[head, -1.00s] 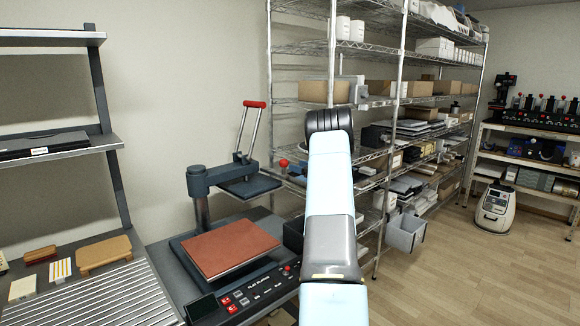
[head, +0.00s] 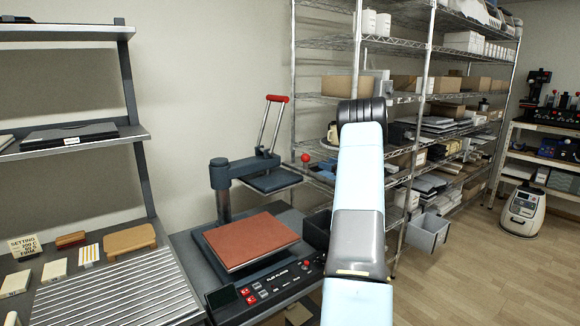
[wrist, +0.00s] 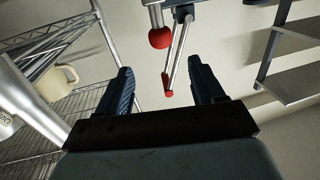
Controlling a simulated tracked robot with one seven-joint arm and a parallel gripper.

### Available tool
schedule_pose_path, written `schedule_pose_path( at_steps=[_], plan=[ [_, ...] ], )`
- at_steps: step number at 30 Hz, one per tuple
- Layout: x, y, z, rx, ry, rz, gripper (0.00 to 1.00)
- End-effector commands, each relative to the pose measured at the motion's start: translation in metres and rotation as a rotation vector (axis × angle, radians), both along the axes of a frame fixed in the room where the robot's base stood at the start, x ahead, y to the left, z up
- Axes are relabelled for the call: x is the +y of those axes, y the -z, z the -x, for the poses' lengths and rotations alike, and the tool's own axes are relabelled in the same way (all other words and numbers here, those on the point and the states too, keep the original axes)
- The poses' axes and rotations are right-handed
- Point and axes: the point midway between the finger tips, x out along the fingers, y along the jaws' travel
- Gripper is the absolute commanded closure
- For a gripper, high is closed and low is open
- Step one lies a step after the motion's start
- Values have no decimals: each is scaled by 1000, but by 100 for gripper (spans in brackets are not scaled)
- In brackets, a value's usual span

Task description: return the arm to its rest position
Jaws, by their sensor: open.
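My arm (head: 358,205) rises in front of the shelving in the head view, and its far end hides my gripper there. In the wrist view my gripper (wrist: 160,90) is open, its two dark blue ribbed fingers apart with nothing between them. Beyond the fingers are the press's red-tipped handle (wrist: 170,75) and a red ball knob (wrist: 160,38). The flat press (head: 235,175) stands on the bench in the head view, its upper plate swung up and aside and its handle raised. A cream mug (wrist: 57,82) is on the wire shelf at the left of the wrist view.
Wire shelving (head: 425,100) with boxes stands behind and right of my arm. A dark shelf unit (head: 130,90) is at the left, above a ribbed tray (head: 110,292) and small blocks. A white rounded robot (head: 524,210) stands on the clear floor at right.

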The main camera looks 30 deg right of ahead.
Motion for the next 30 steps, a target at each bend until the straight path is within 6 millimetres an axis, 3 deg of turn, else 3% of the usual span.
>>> schedule_pose_path(
  at_steps=[6,10,20,30],
  plan=[
    [1,-2,-1,-1,3,2,32],
    [9,-20,-8,-4,34,22,32],
    [61,-117,-28,8,246,105,32],
    [133,-196,-10,80,440,139,32]
  ],
)
